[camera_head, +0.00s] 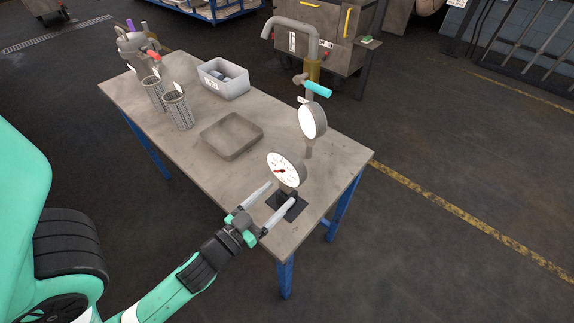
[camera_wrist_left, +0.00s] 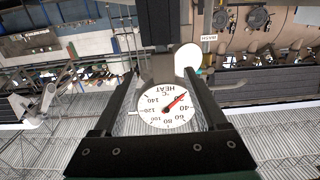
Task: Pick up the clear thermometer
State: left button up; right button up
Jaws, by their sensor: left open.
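The thermometer (camera_head: 286,169) has a round white dial with a red needle and stands near the front right corner of the table. In the left wrist view, its dial (camera_wrist_left: 162,104) reads "°C HEAT" and shows between my fingers. My left gripper (camera_head: 283,192) is open, with its fingers reaching toward the thermometer's lower part. I cannot tell whether a finger touches it. My right gripper is not in view.
A second white dial (camera_head: 313,120) stands close behind, by a bent pipe with a teal handle (camera_head: 317,88). A shallow grey tray (camera_head: 232,136), perforated cups (camera_head: 179,110) and a pale bin (camera_head: 224,79) stand further back on the table (camera_head: 190,160). A black square (camera_head: 286,208) lies near the front edge.

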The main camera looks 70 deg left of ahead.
aim_at(283, 187)
pick_arm(q)
jog(key=shift+w+a+r+p, duration=0.1)
jog(key=shift+w+a+p, duration=0.1)
jog(key=shift+p, duration=0.2)
jog(key=p+x, duration=0.1)
jog(key=x, duration=0.3)
jog(key=shift+a+p, duration=0.15)
jog(key=shift+p, duration=0.25)
jog(key=shift+w+a, duration=0.15)
jog(key=shift+w, duration=0.15)
jog(key=shift+s, duration=0.1)
grip_shut()
